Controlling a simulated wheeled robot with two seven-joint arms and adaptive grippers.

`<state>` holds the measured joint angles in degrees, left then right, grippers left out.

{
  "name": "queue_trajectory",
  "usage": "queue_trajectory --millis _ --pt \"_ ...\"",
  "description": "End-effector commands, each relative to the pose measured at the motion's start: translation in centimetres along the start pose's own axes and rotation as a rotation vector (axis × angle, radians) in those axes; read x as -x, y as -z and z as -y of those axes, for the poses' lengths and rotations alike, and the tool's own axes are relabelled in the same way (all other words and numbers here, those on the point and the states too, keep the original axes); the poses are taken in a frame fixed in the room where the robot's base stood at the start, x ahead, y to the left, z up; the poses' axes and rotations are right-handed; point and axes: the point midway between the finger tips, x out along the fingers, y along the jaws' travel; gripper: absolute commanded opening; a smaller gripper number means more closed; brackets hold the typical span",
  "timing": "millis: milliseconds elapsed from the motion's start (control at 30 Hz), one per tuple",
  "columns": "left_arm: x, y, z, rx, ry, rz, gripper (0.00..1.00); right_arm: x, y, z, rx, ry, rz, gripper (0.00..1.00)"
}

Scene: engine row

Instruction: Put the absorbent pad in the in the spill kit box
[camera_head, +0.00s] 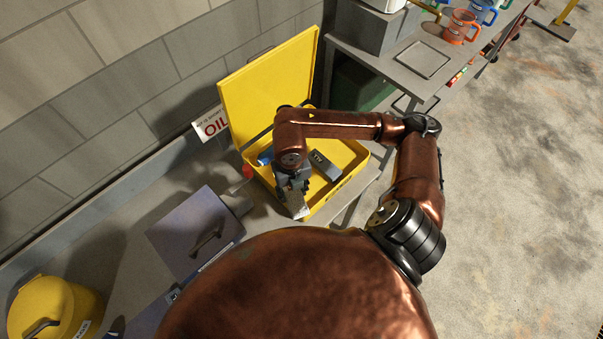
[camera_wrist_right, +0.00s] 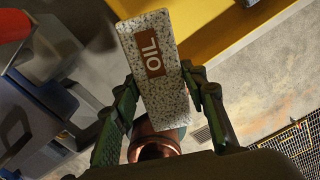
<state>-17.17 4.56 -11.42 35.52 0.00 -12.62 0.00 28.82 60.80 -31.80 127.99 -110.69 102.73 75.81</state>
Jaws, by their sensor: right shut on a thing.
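The absorbent pad (camera_wrist_right: 158,95) is a grey speckled slab with a brown OIL label. My right gripper (camera_wrist_right: 160,78) is shut on it, one finger at each side. In the head view my right gripper (camera_head: 292,183) points down at the near edge of the yellow spill kit box, and the pad (camera_head: 298,206) hangs below it. I cannot tell whether the pad touches the rim. The spill kit box (camera_head: 342,187) stands with its yellow lid (camera_head: 262,88) raised; my right arm hides part of its inside. My left gripper is not in view.
A dark grey block (camera_head: 325,165) and a blue item (camera_head: 265,156) lie in the box. A red item (camera_head: 247,171) is by its left side. A grey lidded box (camera_head: 190,232) and a yellow drum (camera_head: 50,307) stand at left. A shelf (camera_head: 375,50) stands behind right.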

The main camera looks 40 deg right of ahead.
Motion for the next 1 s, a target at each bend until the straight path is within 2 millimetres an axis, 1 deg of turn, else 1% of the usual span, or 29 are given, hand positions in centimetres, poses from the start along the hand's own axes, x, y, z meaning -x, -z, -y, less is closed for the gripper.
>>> queue_trajectory --millis 33,200,300,400,500,733,767,900,1000 --pt "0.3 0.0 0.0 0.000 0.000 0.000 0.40 -0.5 -1.1 0.9 -0.008 0.004 -0.002 0.19" --pt "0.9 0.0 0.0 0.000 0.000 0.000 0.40 -2.2 -4.4 3.1 -0.006 0.004 -0.002 0.19" --pt "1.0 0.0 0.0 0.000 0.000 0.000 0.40 -4.3 -5.5 3.8 -0.004 0.001 -0.003 0.19" --pt "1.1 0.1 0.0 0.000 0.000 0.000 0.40 -5.8 -6.6 4.5 -0.004 0.000 -0.001 0.19" --pt "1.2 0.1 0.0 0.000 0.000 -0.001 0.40 -6.7 -7.2 4.9 -0.003 -0.001 0.000 0.19" --pt "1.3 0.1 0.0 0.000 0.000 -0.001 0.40 -7.9 -8.0 5.5 -0.003 0.000 0.000 0.19" --pt "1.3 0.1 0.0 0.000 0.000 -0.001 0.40 -8.2 -8.2 5.6 -0.003 0.000 0.000 0.19" --pt "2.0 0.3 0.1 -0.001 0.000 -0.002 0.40 -10.3 -8.0 5.5 -0.002 -0.002 -0.003 0.19" --pt "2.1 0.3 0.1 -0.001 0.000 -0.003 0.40 -11.0 -8.1 5.5 -0.001 0.000 0.001 0.19"
